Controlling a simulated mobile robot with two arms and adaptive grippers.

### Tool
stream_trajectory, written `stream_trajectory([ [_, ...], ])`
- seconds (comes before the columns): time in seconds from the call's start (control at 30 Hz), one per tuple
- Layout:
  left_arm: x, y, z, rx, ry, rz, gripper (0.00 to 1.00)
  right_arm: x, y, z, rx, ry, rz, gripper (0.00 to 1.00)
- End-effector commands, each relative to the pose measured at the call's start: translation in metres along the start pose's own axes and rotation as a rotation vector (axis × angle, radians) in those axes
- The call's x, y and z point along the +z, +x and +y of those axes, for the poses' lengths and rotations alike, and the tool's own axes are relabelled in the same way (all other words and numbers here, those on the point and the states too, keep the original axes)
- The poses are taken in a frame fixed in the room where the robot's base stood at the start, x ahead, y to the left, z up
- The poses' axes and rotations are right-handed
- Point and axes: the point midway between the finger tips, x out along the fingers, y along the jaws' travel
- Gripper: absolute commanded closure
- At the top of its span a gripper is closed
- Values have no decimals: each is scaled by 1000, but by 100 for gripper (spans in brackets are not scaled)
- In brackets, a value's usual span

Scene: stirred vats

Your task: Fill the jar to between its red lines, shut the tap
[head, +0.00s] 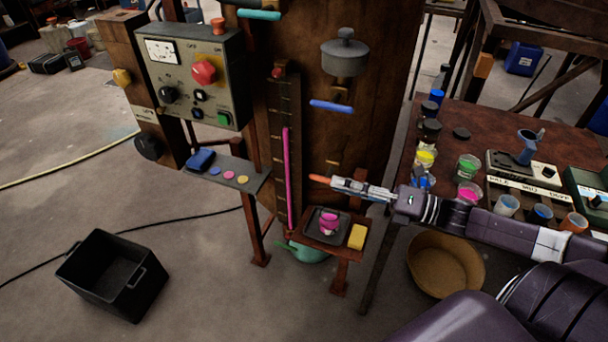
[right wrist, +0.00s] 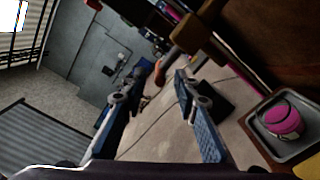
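The jar (head: 329,222), with pink contents, stands on a dark square tray (head: 312,236) on a small stand below the wooden vat (head: 375,70). The jar also shows at the right of the right wrist view (right wrist: 282,121). Its red lines are too small to make out. My right gripper (head: 340,184) is above the jar, in front of the vat. Its fingers are apart in the right wrist view (right wrist: 148,95). An orange handle end (head: 319,178) shows at the fingertips; I cannot tell whether they touch it. The tap's spout is not clear. My left gripper is out of view.
A tall gauge with a pink column (head: 287,180) stands left of the gripper. A yellow sponge (head: 357,237) lies beside the tray. A control box (head: 195,75) is at upper left. A table with several small cups (head: 468,166) is at right. A black bin (head: 112,277) stands on the floor.

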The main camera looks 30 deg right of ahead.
Motion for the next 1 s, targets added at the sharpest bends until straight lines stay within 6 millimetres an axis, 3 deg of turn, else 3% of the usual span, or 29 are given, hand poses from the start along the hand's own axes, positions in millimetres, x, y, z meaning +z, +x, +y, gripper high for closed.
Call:
stream_trajectory([
  [0.6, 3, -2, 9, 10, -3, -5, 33, 1, 75, 1, 2, 1, -2, 72],
  [1.0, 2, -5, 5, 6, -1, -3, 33, 0, 97, 0, -2, 2, -1, 72],
])
